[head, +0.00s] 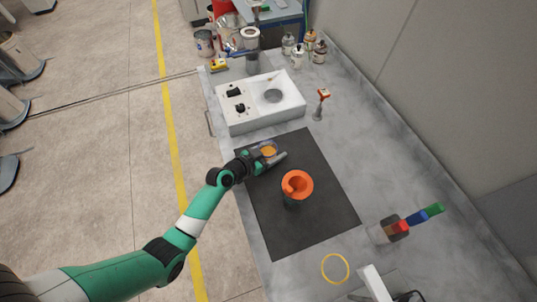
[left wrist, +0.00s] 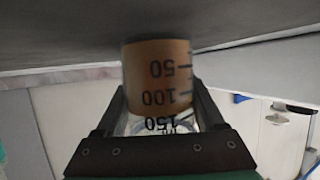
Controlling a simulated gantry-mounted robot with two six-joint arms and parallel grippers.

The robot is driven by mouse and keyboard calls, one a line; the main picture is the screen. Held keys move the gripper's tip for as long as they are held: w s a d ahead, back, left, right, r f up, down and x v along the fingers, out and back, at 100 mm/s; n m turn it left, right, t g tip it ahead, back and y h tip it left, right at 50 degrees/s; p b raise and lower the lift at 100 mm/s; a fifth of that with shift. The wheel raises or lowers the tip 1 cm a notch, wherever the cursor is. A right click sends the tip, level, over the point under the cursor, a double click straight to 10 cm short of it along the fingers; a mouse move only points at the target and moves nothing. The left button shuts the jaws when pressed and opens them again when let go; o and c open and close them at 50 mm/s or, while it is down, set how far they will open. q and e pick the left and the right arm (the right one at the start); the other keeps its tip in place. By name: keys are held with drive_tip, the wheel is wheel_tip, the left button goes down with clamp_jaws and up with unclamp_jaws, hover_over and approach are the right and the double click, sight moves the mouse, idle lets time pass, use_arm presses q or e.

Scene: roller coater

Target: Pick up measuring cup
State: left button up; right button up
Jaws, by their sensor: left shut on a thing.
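The measuring cup (left wrist: 158,72) is a clear cup with black 50, 100 and 150 marks and amber contents. In the left wrist view it sits between the two dark fingers of my left gripper (left wrist: 160,115), which is shut on it. In the head view the amber of the cup (head: 268,151) shows at my left gripper (head: 272,158), over the left edge of the black mat (head: 300,222). The cup's end is at or very near the dark surface; I cannot tell if it touches. My right gripper is not in view.
An orange funnel-like piece (head: 299,184) stands on the mat, right of the gripper. Behind is a white machine (head: 262,102) with a round well. A yellow ring (head: 335,268) and colored handles (head: 418,217) lie at front right. The mat's front is clear.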

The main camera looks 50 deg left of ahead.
sight(273, 144)
use_arm(q)
drive_tip(key=shift+r, duration=0.15)
drive_tip(key=shift+r, duration=0.35)
wheel_tip(273, 144, up, 3)
drive_tip(key=shift+r+p, duration=0.1)
drive_tip(key=shift+p, duration=0.85)
drive_tip(key=s+d+r+p, duration=0.4)
drive_tip(key=s+r, duration=0.5)
drive_tip(key=s, duration=0.4)
drive_tip(key=shift+s+d, duration=0.15)
drive_tip(key=shift+d, duration=0.15)
